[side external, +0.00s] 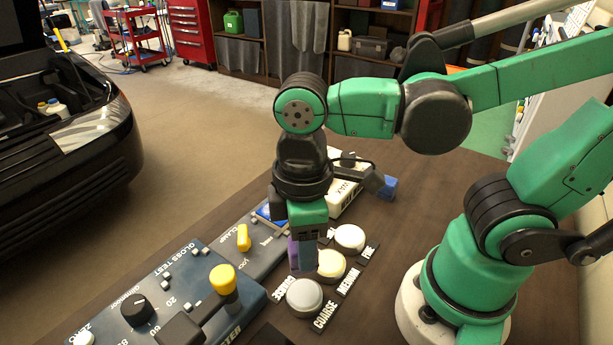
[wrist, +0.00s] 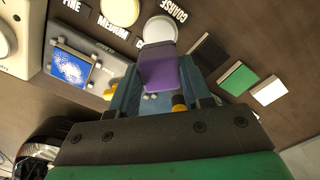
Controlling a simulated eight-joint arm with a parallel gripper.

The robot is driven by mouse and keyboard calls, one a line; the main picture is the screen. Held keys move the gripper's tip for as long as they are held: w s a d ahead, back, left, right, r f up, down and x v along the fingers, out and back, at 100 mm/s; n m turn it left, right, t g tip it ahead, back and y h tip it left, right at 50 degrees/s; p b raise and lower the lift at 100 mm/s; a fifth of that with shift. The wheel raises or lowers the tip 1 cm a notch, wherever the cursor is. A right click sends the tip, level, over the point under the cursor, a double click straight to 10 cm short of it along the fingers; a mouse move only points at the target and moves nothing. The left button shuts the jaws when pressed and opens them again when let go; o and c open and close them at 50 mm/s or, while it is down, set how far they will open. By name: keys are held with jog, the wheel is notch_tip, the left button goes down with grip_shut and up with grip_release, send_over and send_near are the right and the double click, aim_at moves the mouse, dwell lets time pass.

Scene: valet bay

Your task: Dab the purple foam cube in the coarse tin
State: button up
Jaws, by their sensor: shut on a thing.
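My gripper (side external: 303,262) is shut on the purple foam cube (side external: 292,253), which hangs below the fingers' grip. In the wrist view the purple cube (wrist: 171,76) sits between the two blue-grey fingers (wrist: 168,72). The coarse tin (side external: 304,298), a round tin with a pale grey top, stands nearest the camera beside its COARSE label. It also shows in the wrist view (wrist: 159,28), just beyond the cube. The cube appears close to the coarse and medium tins; contact cannot be told. The medium tin (side external: 331,263) is cream, partly behind the gripper. The fine tin (side external: 350,238) is white.
A gloss-test console (side external: 190,300) with a yellow-topped lever (side external: 223,280) stands left of the tins. A white wax box (side external: 342,200) and a blue cube (side external: 389,187) lie behind my gripper. Black, green (wrist: 237,78) and white pads lie right in the wrist view.

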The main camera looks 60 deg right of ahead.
jog(key=shift+f, duration=2.95)
jog(key=shift+f, duration=0.45)
jog(key=shift+r, duration=0.1)
jog(key=shift+r, duration=3.4)
